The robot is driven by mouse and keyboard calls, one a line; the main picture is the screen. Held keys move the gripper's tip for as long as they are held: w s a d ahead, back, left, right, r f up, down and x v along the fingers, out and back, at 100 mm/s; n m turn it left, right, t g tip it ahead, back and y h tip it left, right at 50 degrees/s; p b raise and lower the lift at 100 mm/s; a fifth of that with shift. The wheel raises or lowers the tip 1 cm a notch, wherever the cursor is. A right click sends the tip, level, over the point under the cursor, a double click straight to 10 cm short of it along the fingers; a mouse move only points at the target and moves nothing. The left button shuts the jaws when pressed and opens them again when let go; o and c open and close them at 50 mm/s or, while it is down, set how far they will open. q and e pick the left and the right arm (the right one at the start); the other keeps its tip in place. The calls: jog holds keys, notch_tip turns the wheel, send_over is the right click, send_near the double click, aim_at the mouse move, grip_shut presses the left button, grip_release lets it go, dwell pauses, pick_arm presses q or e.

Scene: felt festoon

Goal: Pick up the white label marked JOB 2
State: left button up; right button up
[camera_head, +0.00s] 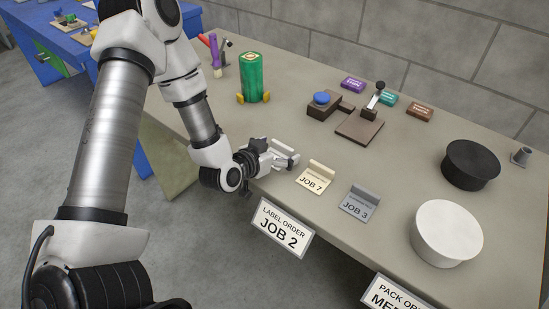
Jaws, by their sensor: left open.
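A placard (281,228) on the table's front edge reads LABEL ORDER JOB 2. My left gripper (286,159) is open at the front of the table, left of the cream label (314,180) marked JOB 7. A pale, whitish piece (284,147) shows at its fingers, in line with the other labels. It may be the top of a white label; the gripper hides the rest and I cannot read any marking on it. I cannot tell whether the fingers touch it. A grey label (358,204) marked JOB 3 stands further right. My right gripper is out of view.
A green cylinder (251,78) stands behind the gripper. A black round container (470,164) and a white one (446,233) stand at the right.

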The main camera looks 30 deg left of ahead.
pick_arm(q)
jog(key=c, duration=1.2)
jog(key=shift+r, duration=0.15)
